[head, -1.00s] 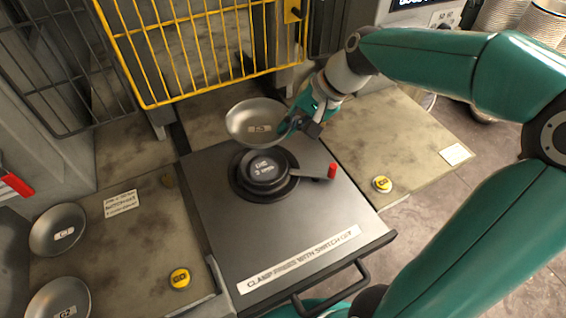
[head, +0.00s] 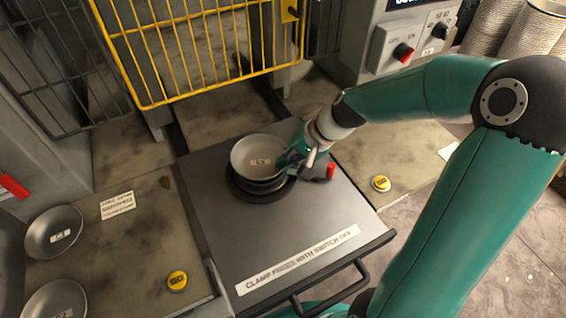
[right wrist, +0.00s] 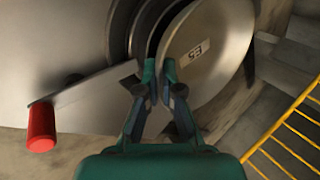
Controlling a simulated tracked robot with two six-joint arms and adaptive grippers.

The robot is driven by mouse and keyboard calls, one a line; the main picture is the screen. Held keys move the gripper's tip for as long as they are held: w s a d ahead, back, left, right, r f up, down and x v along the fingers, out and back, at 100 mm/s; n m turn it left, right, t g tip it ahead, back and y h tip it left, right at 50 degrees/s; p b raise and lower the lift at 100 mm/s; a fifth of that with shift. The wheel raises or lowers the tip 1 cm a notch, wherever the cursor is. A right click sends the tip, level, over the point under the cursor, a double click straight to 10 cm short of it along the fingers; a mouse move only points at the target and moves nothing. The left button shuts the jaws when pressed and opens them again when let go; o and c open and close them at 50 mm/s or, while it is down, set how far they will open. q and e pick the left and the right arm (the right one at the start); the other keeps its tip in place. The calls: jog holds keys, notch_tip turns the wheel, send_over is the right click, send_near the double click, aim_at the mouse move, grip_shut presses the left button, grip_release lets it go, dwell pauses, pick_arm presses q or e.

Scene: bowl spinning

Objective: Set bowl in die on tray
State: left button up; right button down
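A metal bowl with a small label (head: 259,152) is over the round black die (head: 252,193) on the dark tray (head: 215,230). In the head view the bowl covers most of the die; whether it touches is hard to tell. My right gripper (head: 288,160) is at the bowl's right rim. In the right wrist view the fingers (right wrist: 160,72) close on the rim of the bowl (right wrist: 210,45). The die's clamp lever has a red knob (head: 331,170), which also shows in the right wrist view (right wrist: 41,128). My left gripper is not in view.
Two more bowls (head: 54,240) lie at the left on the stained worktop. Yellow buttons sit left (head: 177,280) and right (head: 381,183) of the tray. A raised yellow cage gate (head: 200,50) stands behind. A switch box (head: 398,48) is at the upper right.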

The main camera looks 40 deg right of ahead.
jog(key=shift+s+a+f, duration=0.1)
jog(key=shift+s+f, duration=0.1)
jog(key=shift+f, duration=0.1)
jog(key=shift+s+a+f+b, duration=0.1)
jog(key=shift+s+f+b, duration=0.15)
jog(key=shift+f+b, duration=0.45)
jog(key=c, duration=1.5)
grip_release()
jog(key=shift+o, duration=0.9)
jog(key=shift+w+d+f, duration=0.1)
jog(key=shift+w+d, duration=0.1)
jog(key=shift+w, duration=0.05)
jog(key=shift+a, duration=0.1)
jog(key=shift+r, duration=0.2)
